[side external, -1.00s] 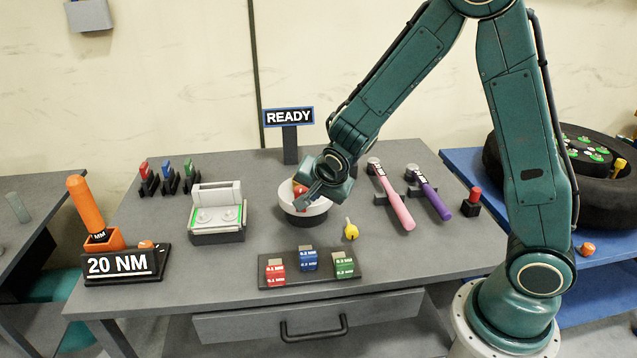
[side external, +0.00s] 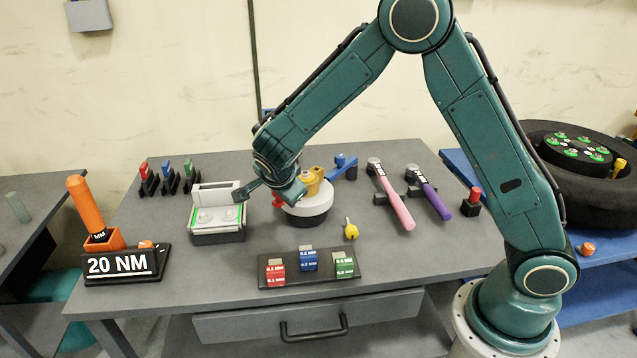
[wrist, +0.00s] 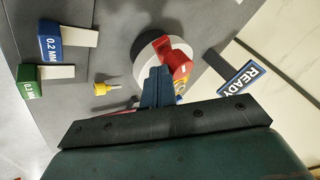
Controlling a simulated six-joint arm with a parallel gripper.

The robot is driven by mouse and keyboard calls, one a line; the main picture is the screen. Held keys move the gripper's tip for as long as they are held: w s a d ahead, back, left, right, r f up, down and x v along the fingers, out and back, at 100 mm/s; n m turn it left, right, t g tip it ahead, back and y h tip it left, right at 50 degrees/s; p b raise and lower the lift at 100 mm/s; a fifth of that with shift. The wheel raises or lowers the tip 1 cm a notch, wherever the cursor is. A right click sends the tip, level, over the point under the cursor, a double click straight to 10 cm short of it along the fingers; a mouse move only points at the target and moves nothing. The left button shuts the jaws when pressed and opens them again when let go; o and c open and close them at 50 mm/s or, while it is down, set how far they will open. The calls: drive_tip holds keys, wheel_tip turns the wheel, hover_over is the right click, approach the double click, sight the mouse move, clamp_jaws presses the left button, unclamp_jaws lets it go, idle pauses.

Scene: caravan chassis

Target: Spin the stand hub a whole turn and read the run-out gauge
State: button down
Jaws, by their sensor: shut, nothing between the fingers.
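The stand hub is a round white drum (side external: 306,214) on a dark base at the middle of the bench. A gold piece (side external: 313,181) stands on top, and a blue piece (side external: 343,168) reaches out at its back right. In the wrist view a red piece (wrist: 179,62) sits on the white drum (wrist: 148,70). My gripper (wrist: 157,71) is shut and empty, its fingertips at the drum beside the red piece; whether they touch it I cannot tell. In the side view my wrist covers the drum's left. I cannot make out a gauge reading.
A grey fixture (side external: 217,219) stands close to the left of my wrist. A yellow key-like piece (side external: 351,230) and a tray (side external: 307,279) of coloured blocks lie in front. Pink (side external: 392,198) and purple (side external: 430,195) handled tools are at right. The READY sign (wrist: 241,78) stands behind.

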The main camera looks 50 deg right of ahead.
drive_tip(key=w+d+m+g, duration=0.1)
drive_tip(key=w+d+m, duration=0.1)
drive_tip(key=w, duration=0.6)
drive_tip(key=w+d+m+g+h, duration=0.1)
drive_tip(key=w+d+m, duration=0.1)
drive_tip(key=w+d, duration=0.3)
drive_tip(key=shift+w+d, duration=0.25)
drive_tip(key=shift+w, duration=1.5)
drive_tip(key=v, duration=1.2)
drive_tip(key=shift+a, duration=0.1)
